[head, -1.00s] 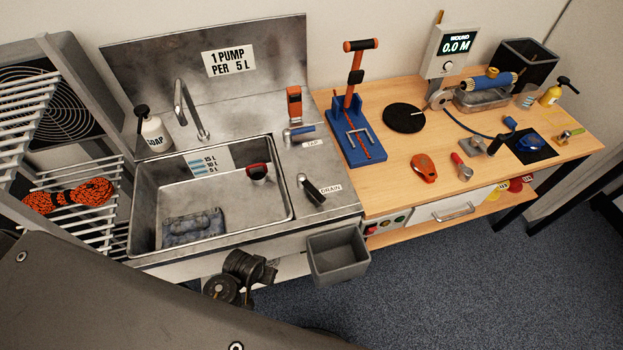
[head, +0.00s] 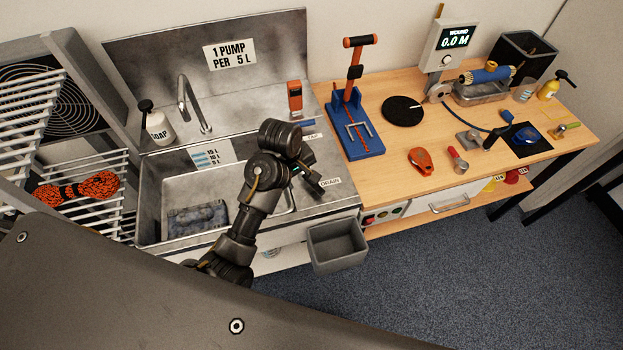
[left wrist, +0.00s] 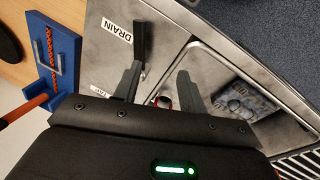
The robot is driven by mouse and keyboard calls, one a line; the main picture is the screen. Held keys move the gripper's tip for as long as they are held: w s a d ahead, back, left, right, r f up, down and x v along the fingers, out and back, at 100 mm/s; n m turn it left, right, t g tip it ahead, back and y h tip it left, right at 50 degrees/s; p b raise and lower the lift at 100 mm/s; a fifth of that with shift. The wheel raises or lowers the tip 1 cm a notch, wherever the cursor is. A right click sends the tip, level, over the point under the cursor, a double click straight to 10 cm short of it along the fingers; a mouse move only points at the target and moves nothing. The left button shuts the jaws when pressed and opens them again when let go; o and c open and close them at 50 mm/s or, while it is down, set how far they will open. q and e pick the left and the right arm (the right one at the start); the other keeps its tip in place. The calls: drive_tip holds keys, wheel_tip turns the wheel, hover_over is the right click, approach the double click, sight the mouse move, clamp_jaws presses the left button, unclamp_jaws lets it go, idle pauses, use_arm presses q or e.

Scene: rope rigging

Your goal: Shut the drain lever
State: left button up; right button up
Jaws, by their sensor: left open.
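The drain lever (left wrist: 142,40) is a dark handle on the metal sink top, beside the white DRAIN label (left wrist: 118,36). In the head view the lever (head: 313,188) is partly hidden by my left gripper (head: 303,170), which is over the strip between basin and bench. In the left wrist view my left gripper (left wrist: 158,76) is open and empty, with one finger close to the lever's end; I cannot tell whether they touch. The sink (head: 150,205) holds a grey-blue bundle (head: 197,218). My right gripper is not in view.
The tap (head: 190,105), soap bottle (head: 159,128) and an orange-topped device (head: 295,98) stand behind the basin. A grey bin (head: 337,247) hangs at the front. The wooden bench (head: 385,155) to the right carries a blue-and-orange stand (head: 355,135) and several tools.

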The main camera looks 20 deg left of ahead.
use_arm(q)
drive_tip(key=w+d+r+n, duration=0.2)
drive_tip(key=w+r, duration=0.1)
drive_tip(key=p+x, duration=0.1)
drive_tip(key=x, duration=0.4)
drive_tip(key=p+x, duration=0.1)
drive_tip(key=x, duration=0.4)
drive_tip(key=shift+s+a+f, duration=0.1)
drive_tip(key=shift+a+f, duration=0.05)
drive_tip(key=shift+f, duration=0.3)
clamp_jaws()
